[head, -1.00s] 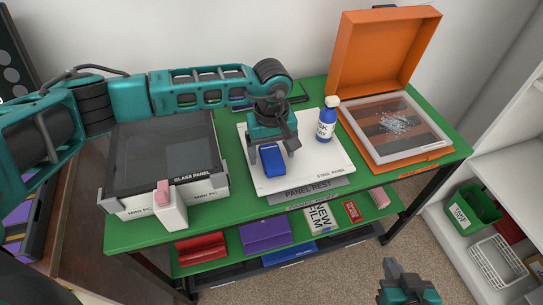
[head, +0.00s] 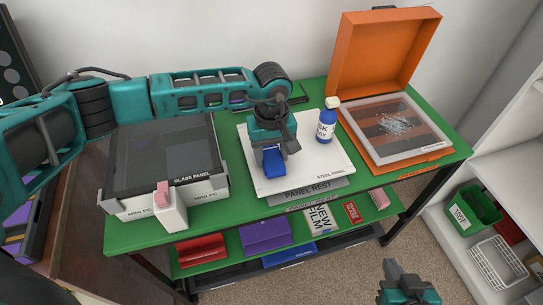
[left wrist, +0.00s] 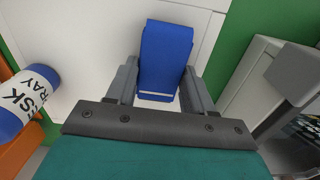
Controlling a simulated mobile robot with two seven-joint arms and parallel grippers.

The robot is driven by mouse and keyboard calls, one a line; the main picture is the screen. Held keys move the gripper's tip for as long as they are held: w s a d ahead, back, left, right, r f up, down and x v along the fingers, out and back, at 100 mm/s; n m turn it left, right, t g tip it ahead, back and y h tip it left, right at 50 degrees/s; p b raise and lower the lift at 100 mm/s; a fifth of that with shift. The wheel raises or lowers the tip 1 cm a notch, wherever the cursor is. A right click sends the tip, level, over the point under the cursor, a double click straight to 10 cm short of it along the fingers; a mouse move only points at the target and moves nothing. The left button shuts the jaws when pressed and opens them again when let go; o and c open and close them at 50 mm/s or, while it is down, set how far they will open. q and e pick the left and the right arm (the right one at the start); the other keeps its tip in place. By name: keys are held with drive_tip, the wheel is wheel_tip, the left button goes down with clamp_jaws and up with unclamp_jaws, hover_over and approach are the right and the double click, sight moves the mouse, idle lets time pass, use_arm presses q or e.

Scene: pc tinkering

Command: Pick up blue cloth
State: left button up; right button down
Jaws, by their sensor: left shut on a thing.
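The blue cloth (head: 274,163) is a folded block on the white steel panel (head: 318,170), on the green table. My left gripper (head: 272,152) is over it from above, shut on it. In the left wrist view the cloth (left wrist: 166,55) sits between the two grey fingers of the left gripper (left wrist: 163,88), with its near end by the gripper body. I cannot tell whether it is off the panel. My right gripper (head: 402,280) is at the lower right, away from the table, and its opening is unclear.
A blue-and-white spray bottle (head: 326,122) stands right of the cloth. The mini PC box with glass panel (head: 165,155) and a white bottle with pink top (head: 170,205) are left. An open orange case (head: 385,60) is at the right. A lower shelf holds several items.

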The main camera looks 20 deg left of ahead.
sight(272, 156)
use_arm(q)
drive_tip(key=shift+r, duration=0.1)
wheel_tip(272, 156, up, 20)
drive_tip(key=shift+p, duration=0.4)
use_arm(e)
drive_tip(key=shift+d+r, duration=0.15)
drive_tip(key=shift+d, duration=0.1)
